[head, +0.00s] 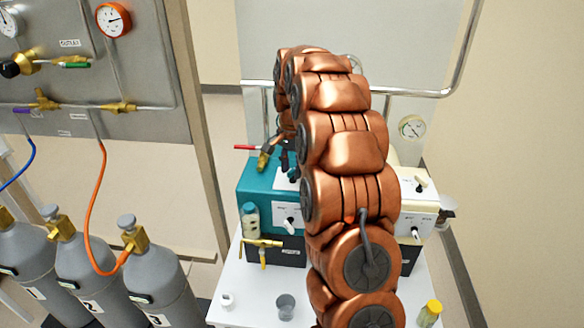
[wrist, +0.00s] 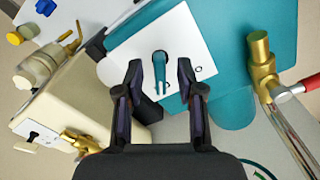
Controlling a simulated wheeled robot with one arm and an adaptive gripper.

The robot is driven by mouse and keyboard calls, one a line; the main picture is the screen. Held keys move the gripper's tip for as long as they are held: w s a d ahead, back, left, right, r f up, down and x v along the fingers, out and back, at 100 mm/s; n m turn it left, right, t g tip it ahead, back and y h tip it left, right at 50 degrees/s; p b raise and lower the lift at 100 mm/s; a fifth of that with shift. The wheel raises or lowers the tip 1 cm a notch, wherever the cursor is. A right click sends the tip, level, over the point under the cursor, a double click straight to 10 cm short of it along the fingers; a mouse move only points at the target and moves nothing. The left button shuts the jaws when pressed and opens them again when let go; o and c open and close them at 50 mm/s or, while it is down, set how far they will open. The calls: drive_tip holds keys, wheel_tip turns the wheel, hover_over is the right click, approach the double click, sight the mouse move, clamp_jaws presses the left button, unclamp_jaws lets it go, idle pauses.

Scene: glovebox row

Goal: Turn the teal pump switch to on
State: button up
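The teal pump (head: 258,183) stands on the white bench, left of my arm in the head view. Its switch (wrist: 160,68) shows in the wrist view as a slim teal lever on a white plate (wrist: 140,42), standing roughly upright in the picture. Small marks lie on the plate near the lever, too small to read surely. My gripper (wrist: 160,73) is open, with one dark finger on each side of the lever. I see gaps between the lever and both fingers. In the head view my arm hides the switch and most of the gripper.
A brass valve with a red handle (head: 245,148) stands by the teal pump; it also shows in the wrist view (wrist: 259,50). A cream pump (head: 410,185) stands at right. A small grey cup (head: 285,306) and yellow-capped bottle (head: 429,313) are on the bench front. Gas cylinders (head: 93,265) stand left.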

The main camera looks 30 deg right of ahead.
sight(292, 170)
wheel_tip(292, 170, up, 12)
idle(0.8)
idle(0.8)
